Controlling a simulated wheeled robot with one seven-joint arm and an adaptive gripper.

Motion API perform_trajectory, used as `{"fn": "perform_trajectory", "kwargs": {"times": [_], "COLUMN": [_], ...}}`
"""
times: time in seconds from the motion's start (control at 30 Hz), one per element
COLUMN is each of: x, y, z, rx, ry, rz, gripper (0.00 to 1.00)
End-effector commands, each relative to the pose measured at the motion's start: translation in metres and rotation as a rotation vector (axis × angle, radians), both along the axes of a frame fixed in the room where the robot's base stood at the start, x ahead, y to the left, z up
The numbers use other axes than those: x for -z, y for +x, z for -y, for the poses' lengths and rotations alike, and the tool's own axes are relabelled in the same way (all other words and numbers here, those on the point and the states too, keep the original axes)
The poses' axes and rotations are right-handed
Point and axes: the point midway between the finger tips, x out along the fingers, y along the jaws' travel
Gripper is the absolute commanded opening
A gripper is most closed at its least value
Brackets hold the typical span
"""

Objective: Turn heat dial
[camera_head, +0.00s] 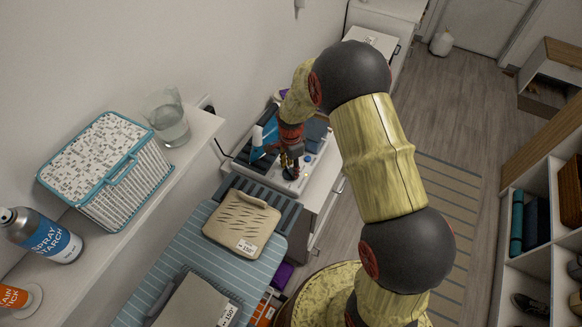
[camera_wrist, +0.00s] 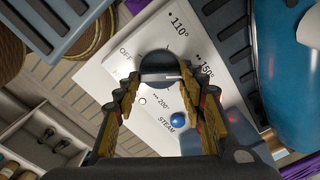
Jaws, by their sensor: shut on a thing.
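The heat dial (camera_wrist: 160,66) is a dark round knob with a light bar across it, set in a white control panel (camera_wrist: 205,105) in the wrist view. Printed marks around it read OFF, 110°, 150° and 200°. My gripper (camera_wrist: 160,80) has its fingers on both sides of the dial and is shut on it. In the head view my gripper (camera_head: 291,161) reaches down to the white appliance (camera_head: 322,168) behind the ironing board, and the dial is hidden there. A blue button (camera_wrist: 178,120) beside the word STEAM sits near the dial.
A blue iron-like body (camera_wrist: 285,60) is close at the right of the panel. A wall shelf at left holds a basket (camera_head: 110,170), glass (camera_head: 168,120) and spray can (camera_head: 42,237).

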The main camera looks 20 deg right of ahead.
Motion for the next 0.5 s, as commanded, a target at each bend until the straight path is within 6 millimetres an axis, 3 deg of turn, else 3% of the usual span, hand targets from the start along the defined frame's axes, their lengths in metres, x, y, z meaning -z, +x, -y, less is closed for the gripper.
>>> {"fn": "perform_trajectory", "kwargs": {"times": [0.37, 0.4, 0.5], "x": [-0.0002, -0.0002, -0.0002], "y": [0.0006, 0.0006, 0.0005], "z": [-0.0002, -0.0002, -0.0002], "rx": [0.002, 0.002, 0.002], "ry": [0.0, 0.0, 0.0], "rz": [0.001, 0.001, 0.001], "gripper": [0.15, 0.43, 0.48]}}
